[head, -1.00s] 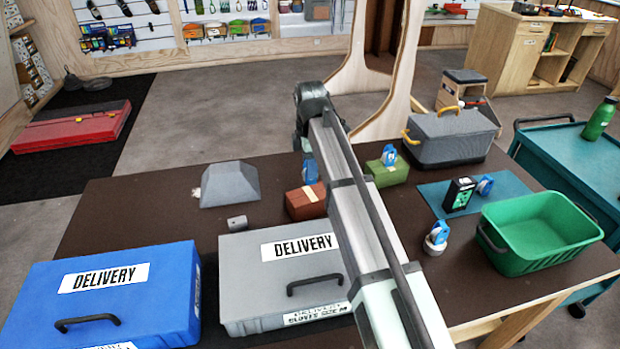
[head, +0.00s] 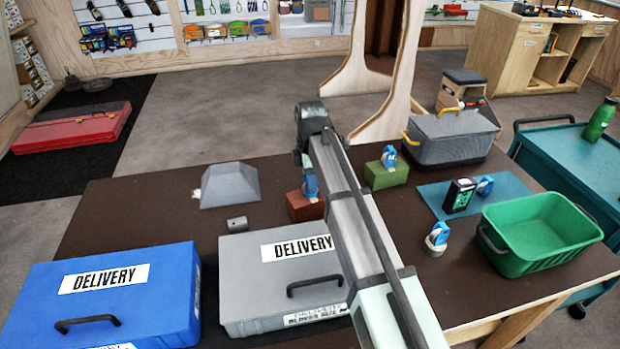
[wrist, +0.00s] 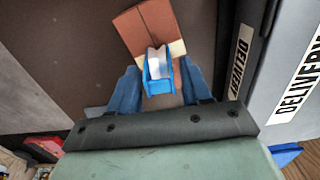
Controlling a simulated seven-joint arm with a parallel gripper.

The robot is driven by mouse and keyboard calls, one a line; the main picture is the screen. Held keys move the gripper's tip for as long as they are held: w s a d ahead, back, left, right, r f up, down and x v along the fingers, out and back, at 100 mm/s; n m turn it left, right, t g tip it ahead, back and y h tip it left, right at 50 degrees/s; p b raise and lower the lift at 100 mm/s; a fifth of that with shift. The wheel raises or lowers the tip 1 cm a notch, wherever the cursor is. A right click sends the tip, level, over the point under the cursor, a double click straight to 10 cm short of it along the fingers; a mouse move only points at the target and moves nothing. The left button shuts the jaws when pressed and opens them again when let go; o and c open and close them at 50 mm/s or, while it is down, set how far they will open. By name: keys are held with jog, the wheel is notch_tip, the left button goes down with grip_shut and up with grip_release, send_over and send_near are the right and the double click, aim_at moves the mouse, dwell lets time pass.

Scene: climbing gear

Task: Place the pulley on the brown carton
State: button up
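The brown carton (head: 303,210) is a small reddish-brown box with a pale tape band, lying on the dark table behind the grey case. In the wrist view the carton (wrist: 135,32) lies straight ahead of my gripper (wrist: 160,75). The blue pulley (wrist: 159,90) with its silver wheel is between my two blue fingers, and the gripper looks shut on it. In the head view the pulley and fingertips show as a blue shape (head: 310,183) at the top of the carton. I cannot tell whether the pulley touches the carton. My arm hides part of the carton's right side.
Similar blue pieces stand on a green carton (head: 388,176), on the teal mat (head: 430,195) and on a white round base (head: 437,243). Grey case (head: 265,290), blue case (head: 110,300), grey wedge (head: 229,185) and green bin (head: 540,240) surround the carton.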

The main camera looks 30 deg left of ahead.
jog(key=shift+o, duration=1.2)
jog(key=shift+r, duration=0.1)
notch_tip(320, 180, up, 12)
